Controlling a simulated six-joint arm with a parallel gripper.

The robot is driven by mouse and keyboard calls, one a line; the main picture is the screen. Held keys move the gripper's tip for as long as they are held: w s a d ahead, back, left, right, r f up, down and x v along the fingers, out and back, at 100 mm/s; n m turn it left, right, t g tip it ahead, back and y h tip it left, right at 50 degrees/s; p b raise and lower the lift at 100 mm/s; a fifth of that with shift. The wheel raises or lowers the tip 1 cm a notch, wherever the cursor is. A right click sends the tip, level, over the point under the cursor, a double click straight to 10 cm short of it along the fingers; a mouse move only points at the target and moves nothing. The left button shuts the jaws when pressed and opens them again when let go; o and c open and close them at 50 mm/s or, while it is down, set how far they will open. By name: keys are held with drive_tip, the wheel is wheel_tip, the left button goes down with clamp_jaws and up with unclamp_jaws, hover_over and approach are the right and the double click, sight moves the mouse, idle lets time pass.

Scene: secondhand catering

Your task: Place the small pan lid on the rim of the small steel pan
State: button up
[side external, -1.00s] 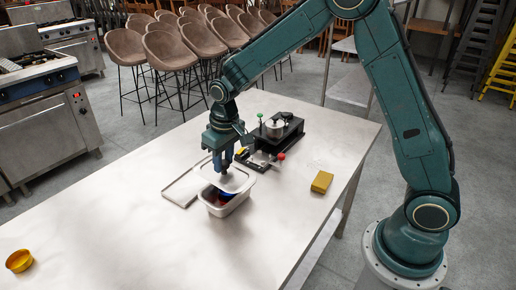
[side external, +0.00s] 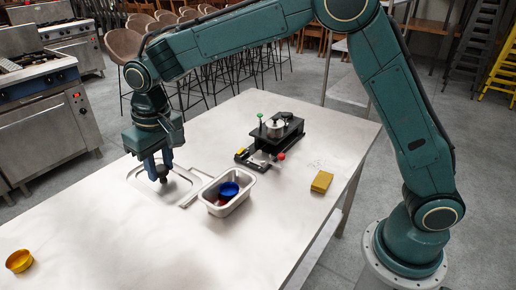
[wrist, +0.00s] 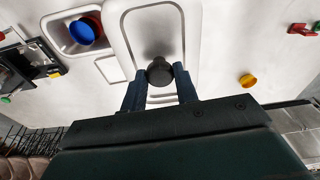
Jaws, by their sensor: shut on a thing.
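The small pan lid (side external: 178,194) is a flat pale steel rectangle with rounded corners and a dark round knob. It fills the upper middle of the wrist view (wrist: 126,45). My gripper (side external: 158,174) is shut on the lid's knob, with a blue finger on either side in the wrist view (wrist: 160,78). The lid is left of the small steel pan in the side view; I cannot tell whether it touches the table. The pan (side external: 224,209) is a deep open rectangle holding a blue round thing (side external: 229,188) and something red.
A flat rectangular piece (wrist: 108,69) lies beside the pan, partly under the lid. A black stand (side external: 290,136) with a small pot (side external: 275,128) is behind. A yellow block (side external: 322,181) lies right; a yellow ring (side external: 19,261) lies front left. The front table is clear.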

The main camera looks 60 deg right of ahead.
sight(171, 185)
wheel_tip(171, 185, down, 20)
drive_tip(key=shift+r, duration=0.1)
idle(1.0)
drive_tip(key=o, duration=1.1)
drive_tip(key=shift+f, duration=0.2)
drive_tip(key=shift+c, duration=0.2)
drive_tip(key=shift+r, duration=0.1)
drive_tip(key=r, duration=0.4)
drive_tip(key=s+r, duration=0.1)
drive_tip(key=r, duration=0.7)
drive_tip(key=shift+s, duration=0.25)
drive_tip(key=shift+d+r, duration=0.1)
